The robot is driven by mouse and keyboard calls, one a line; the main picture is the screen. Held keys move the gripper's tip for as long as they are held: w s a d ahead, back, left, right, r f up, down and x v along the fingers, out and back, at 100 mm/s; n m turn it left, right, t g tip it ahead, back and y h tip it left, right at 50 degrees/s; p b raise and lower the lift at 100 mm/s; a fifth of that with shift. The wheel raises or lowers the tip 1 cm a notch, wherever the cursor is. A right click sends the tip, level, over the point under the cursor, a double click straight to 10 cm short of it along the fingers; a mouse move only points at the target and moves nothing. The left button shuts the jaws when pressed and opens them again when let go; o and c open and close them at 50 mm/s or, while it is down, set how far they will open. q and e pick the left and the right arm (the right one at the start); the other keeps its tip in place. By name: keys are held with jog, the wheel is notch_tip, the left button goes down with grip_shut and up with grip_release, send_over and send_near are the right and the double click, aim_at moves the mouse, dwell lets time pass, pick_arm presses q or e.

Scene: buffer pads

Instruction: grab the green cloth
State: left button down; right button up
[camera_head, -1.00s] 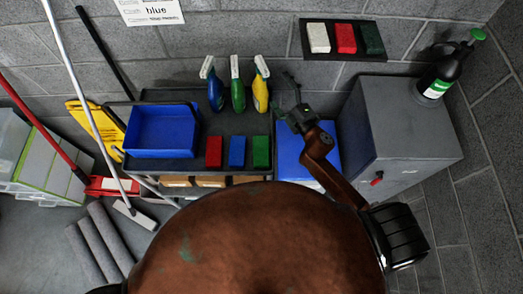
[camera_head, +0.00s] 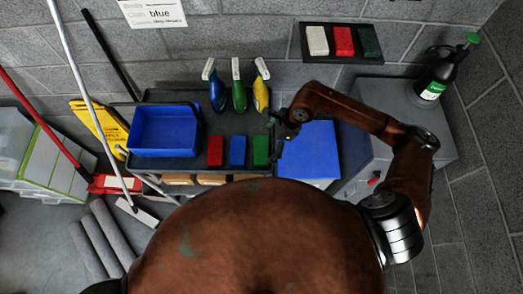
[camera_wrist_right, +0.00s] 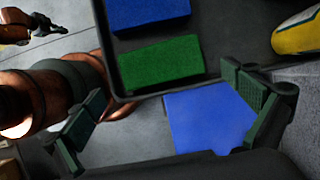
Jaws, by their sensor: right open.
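A green cloth-like block (camera_head: 261,150) lies on the dark cart tray, at the right end of a row with a blue block (camera_head: 237,151) and a red block (camera_head: 215,151). In the right wrist view the green block (camera_wrist_right: 160,62) lies inside the tray's rim, above the gap between my fingers. My right gripper (camera_head: 281,138) is open and empty, just right of the green block and apart from it. Its spread fingers (camera_wrist_right: 172,112) also show in the wrist view. My left gripper (camera_wrist_right: 45,24) appears small at the wrist view's upper left; its jaws are unclear.
A blue panel (camera_head: 309,150) lies right of the cart, below my right gripper. Several spray bottles (camera_head: 238,90) stand behind the blocks, and a blue bin (camera_head: 165,130) is at the left. A grey cabinet (camera_head: 374,98) stands right. Another green pad (camera_head: 370,43) is on the wall board.

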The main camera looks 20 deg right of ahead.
aim_at(261, 150)
jog(key=p+x, duration=0.1)
jog(key=x, duration=0.5)
jog(key=shift+a, duration=0.1)
jog(key=c, duration=0.8)
